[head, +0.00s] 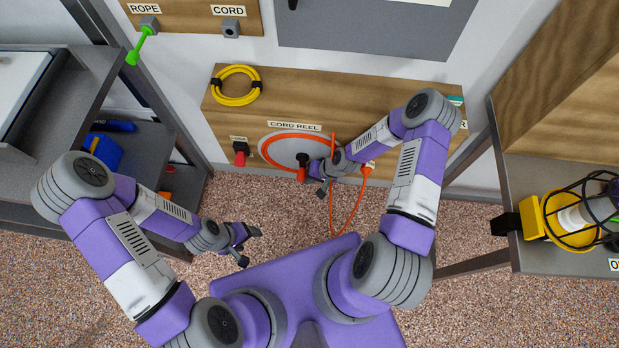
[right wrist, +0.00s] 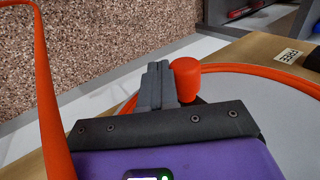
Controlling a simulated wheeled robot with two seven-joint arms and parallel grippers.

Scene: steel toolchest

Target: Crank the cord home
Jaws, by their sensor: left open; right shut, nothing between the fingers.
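The cord reel (head: 277,147) is a grey disc with an orange rim on a low wooden panel. Its crank has an orange knob (head: 301,174), which also shows in the right wrist view (right wrist: 187,80). My right gripper (head: 317,180) is at the reel's lower right, shut and empty. In the right wrist view its closed fingers (right wrist: 160,82) are beside the knob, close to it; I cannot tell whether they touch. The orange cord (head: 333,222) hangs in a loop below the panel and passes left in the wrist view (right wrist: 50,100). My left gripper (head: 249,246) is open and empty above the floor.
A yellow coil (head: 237,100) hangs above the reel, and a red knob (head: 240,157) sits left of it. A grey shelf (head: 95,75) stands at left. A bench with a yellow caged lamp (head: 545,215) stands at right. Speckled floor is free in front.

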